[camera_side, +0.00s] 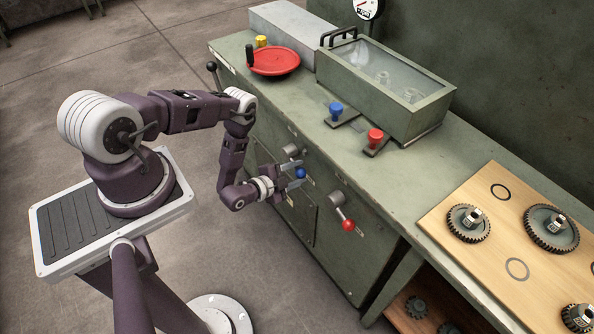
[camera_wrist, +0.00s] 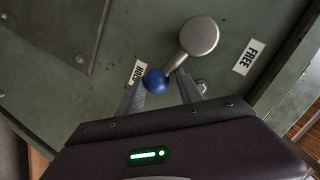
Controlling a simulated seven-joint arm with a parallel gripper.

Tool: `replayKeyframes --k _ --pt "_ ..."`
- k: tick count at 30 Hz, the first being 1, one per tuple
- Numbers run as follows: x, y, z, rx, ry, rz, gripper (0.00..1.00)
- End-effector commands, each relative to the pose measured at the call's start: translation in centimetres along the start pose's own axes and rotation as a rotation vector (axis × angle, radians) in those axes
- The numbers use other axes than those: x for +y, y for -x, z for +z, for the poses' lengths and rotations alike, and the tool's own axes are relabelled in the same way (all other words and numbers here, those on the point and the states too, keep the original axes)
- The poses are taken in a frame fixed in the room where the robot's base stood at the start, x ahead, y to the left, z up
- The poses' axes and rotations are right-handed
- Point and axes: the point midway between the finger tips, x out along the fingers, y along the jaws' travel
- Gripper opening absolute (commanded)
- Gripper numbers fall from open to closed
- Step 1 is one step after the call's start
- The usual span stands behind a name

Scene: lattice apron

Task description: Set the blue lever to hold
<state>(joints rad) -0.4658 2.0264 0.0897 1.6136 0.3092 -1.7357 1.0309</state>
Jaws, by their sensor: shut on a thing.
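The blue lever has a round blue knob (camera_wrist: 157,81) and a grey hub (camera_wrist: 200,37) on the green cabinet front. In the wrist view the lever points from the hub down-left, with its knob right beside the HOLD label (camera_wrist: 137,72), which it partly covers. The FREE label (camera_wrist: 248,57) is on the other side of the hub. My gripper (camera_side: 294,174) is shut on the blue knob, a finger on either side; the knob lies closer to the left finger in the wrist view. The blue knob (camera_side: 300,173) also shows in the side view.
A red-knobbed lever (camera_side: 347,225) is on the same cabinet front, to the right. On the bench top are a red handwheel (camera_side: 273,60), a glass-topped box (camera_side: 385,80), blue (camera_side: 336,109) and red (camera_side: 375,136) knobs, and a wooden board (camera_side: 450,250) with gears.

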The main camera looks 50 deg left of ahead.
Motion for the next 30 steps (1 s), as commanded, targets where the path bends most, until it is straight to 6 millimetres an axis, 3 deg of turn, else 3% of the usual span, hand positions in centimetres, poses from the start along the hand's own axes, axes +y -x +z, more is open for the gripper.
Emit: replayKeyframes --k 18,19,21,22,30 --pt "0.39 0.04 0.87 -0.027 -0.043 -0.009 0.0" --pt "0.39 0.05 0.87 -0.027 -0.043 -0.009 0.47" --pt "0.37 0.04 0.86 -0.027 -0.043 -0.009 0.6" --pt "0.35 0.03 0.84 -0.026 -0.043 -0.01 0.64" --pt "0.28 -0.03 0.57 -0.019 -0.044 -0.012 0.64"
